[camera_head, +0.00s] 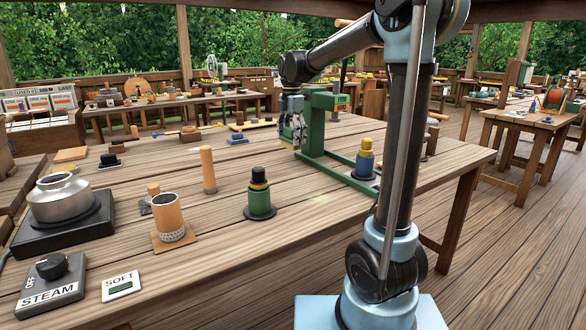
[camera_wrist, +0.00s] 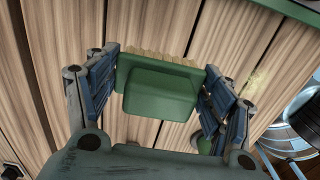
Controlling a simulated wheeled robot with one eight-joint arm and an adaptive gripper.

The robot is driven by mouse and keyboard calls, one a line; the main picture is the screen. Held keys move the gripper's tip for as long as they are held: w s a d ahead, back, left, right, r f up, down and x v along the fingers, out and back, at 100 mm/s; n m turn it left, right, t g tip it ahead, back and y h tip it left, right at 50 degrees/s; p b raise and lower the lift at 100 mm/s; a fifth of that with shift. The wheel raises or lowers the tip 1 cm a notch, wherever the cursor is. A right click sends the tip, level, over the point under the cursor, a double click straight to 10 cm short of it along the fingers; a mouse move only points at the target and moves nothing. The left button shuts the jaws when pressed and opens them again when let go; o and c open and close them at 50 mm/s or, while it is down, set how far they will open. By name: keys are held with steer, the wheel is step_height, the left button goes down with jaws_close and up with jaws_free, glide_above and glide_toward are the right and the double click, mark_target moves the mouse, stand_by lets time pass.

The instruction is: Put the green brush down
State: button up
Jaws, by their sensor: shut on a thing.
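In the wrist view, the green brush (camera_wrist: 160,98) sits between the two finger pads of my gripper (camera_wrist: 160,92). Its green back faces the camera, and tan bristles show along its far edge. My gripper is shut on it, with wooden table boards beyond. In the head view, my gripper (camera_head: 294,132) hangs over the far middle of the long table (camera_head: 300,221), just left of a green frame stand (camera_head: 314,122). The brush is mostly hidden by the fingers there, and I cannot tell whether it touches the table.
A green spool (camera_head: 259,202) on a dark base and a blue spool (camera_head: 365,160) with a yellow top stand nearby. A wooden post (camera_head: 208,170), an orange-brown cup (camera_head: 168,217) and a metal pot (camera_head: 60,197) are to the left. Bare boards lie in front of my gripper.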

steer(key=shift+w+f, duration=0.1)
steer(key=shift+w, duration=0.25)
steer(key=f, duration=0.4)
steer(key=shift+w+a+f, duration=0.1)
steer(key=shift+w+f, duration=0.1)
steer(key=shift+f, duration=2.7)
steer(key=o, duration=1.9)
steer(key=shift+f, duration=0.1)
steer(key=shift+o, duration=0.2)
step_height(320, 180, up, 12)
steer(key=shift+r, duration=0.1)
